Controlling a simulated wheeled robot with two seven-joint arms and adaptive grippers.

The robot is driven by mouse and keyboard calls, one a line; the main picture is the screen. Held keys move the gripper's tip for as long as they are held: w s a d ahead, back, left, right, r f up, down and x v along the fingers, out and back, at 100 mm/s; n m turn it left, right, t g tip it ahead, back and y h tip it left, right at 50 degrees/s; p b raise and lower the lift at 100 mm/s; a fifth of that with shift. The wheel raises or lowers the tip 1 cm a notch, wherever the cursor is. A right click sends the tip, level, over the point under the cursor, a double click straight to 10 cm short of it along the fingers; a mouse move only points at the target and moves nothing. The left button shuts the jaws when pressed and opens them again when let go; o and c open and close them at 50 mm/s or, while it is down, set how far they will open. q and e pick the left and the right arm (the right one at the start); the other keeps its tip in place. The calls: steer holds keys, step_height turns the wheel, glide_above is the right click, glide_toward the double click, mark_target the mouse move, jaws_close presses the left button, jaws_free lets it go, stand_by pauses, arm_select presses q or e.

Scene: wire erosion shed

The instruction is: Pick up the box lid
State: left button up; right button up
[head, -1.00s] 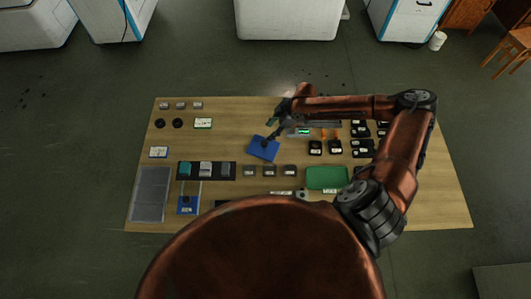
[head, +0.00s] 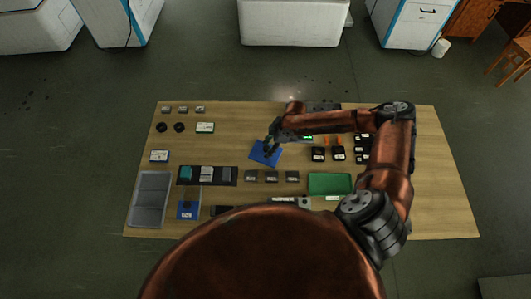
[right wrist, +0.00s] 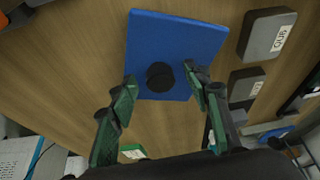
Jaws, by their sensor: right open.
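The box lid appears to be the flat blue plate (head: 262,158) with a black round knob, lying on the wooden table left of its middle. In the right wrist view the blue plate (right wrist: 175,35) shows large, with the knob (right wrist: 160,77) near its lower edge. My right gripper (right wrist: 163,82) is open, with one green-padded finger on each side of the knob and gaps between. In the head view the right gripper (head: 269,145) is at the plate and hides part of it. My left gripper is not in view.
A row of small grey boxes (head: 271,177) stands just in front of the plate. A green tray (head: 330,175) and several black pieces (head: 318,154) lie to the right. A dark mat (head: 226,182) and a grey tray (head: 149,207) lie to the left.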

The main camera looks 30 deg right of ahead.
steer(key=shift+c, duration=0.5)
jaws_close()
